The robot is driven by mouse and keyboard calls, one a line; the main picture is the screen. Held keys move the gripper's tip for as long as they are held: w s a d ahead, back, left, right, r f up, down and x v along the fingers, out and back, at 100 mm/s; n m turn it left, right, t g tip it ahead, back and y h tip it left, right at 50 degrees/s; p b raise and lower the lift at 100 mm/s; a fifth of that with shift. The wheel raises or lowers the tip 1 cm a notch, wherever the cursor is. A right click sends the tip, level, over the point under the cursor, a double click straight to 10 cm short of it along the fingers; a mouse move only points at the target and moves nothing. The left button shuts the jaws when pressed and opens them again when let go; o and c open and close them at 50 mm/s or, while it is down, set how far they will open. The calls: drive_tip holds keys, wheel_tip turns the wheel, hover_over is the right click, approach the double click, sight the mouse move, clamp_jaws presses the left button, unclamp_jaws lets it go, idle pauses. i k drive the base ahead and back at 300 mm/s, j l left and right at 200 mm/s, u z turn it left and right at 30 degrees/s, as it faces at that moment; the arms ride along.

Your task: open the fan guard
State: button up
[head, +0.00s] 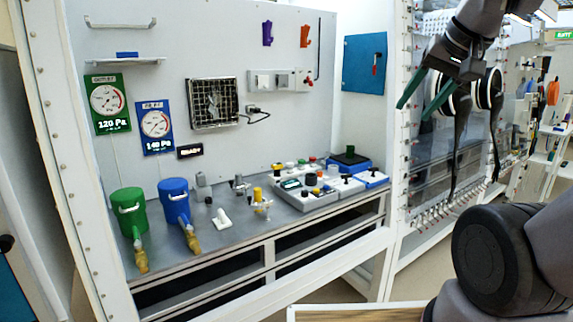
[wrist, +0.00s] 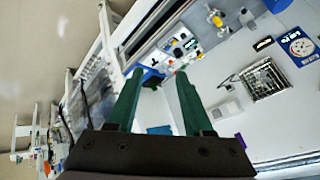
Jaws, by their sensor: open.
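The fan guard (head: 213,103) is a dark square wire grille on the grey back wall, between the gauges and the switch boxes. It looks closed against the wall. In the wrist view the guard (wrist: 265,80) shows at the right, tilted. My gripper (head: 421,98) is at the upper right of the head view, in front of the glove panel and well apart from the guard. Its two green fingers (wrist: 160,92) are spread with nothing between them in the wrist view.
Below the guard, a grey bench carries a green canister (head: 129,212), a blue canister (head: 175,203), valves and a control box (head: 306,194). A plug with a cable (head: 254,110) sits right of the guard. A small shelf (head: 125,62) juts out at upper left.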

sight(235, 94)
drive_tip(key=i+j+u, duration=0.75)
drive_tip(key=k+j, duration=0.1)
drive_tip(key=j, duration=0.05)
